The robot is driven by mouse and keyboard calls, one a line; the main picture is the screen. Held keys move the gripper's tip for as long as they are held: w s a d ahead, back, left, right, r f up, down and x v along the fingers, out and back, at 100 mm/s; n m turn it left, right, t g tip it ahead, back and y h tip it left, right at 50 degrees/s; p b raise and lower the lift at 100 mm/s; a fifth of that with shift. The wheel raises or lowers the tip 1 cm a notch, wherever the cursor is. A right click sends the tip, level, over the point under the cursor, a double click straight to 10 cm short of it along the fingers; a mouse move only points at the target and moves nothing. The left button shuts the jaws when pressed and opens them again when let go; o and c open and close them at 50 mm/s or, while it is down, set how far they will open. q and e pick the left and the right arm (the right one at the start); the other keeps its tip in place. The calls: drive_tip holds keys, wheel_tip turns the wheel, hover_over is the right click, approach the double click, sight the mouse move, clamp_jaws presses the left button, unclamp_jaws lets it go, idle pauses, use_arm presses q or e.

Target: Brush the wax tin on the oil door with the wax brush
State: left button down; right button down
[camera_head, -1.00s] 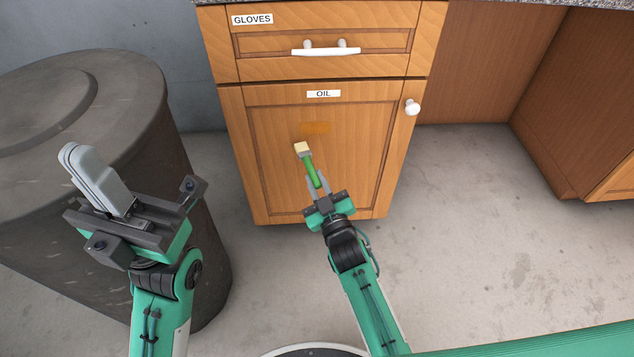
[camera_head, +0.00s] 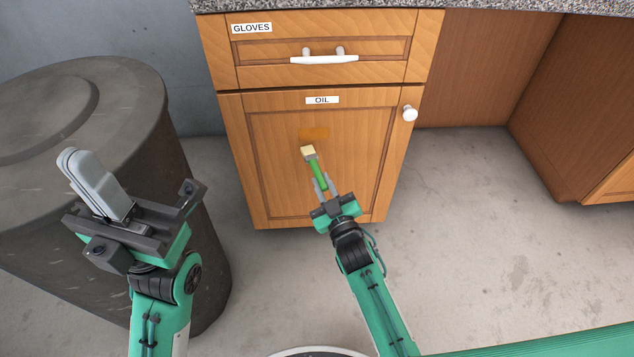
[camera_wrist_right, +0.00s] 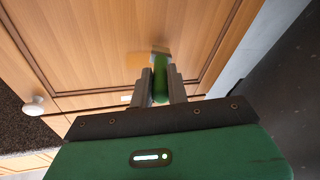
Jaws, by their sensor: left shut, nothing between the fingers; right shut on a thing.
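The oil door (camera_head: 270,185) is a closed wooden cabinet door with an "OIL" label (camera_head: 322,100) and a round white knob (camera_head: 410,114). A flat orange patch (camera_head: 314,133) marks its upper middle; I see no separate tin. My right gripper (camera_head: 321,187) is shut on the wax brush's green handle (camera_head: 318,172). The brush's pale head (camera_head: 308,153) points up toward the door, just below the patch in the head view. In the right wrist view the brush (camera_wrist_right: 161,78) overlaps the patch's edge (camera_wrist_right: 136,63); contact is unclear. My left gripper (camera_head: 95,185) is shut and empty.
A large dark barrel (camera_head: 130,110) stands at the left, behind my left gripper. Above the door is a "GLOVES" drawer (camera_head: 390,50) with a white handle, under a granite top (camera_head: 480,6). Concrete floor (camera_head: 470,200) is clear at the right.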

drive_tip(key=shift+d+p, duration=1.45)
drive_tip(key=shift+d, duration=1.6)
drive_tip(key=a, duration=0.8)
drive_tip(key=shift+s+p, duration=1.55)
drive_tip(key=shift+s, duration=1.4)
drive_tip(key=shift+s, duration=0.15)
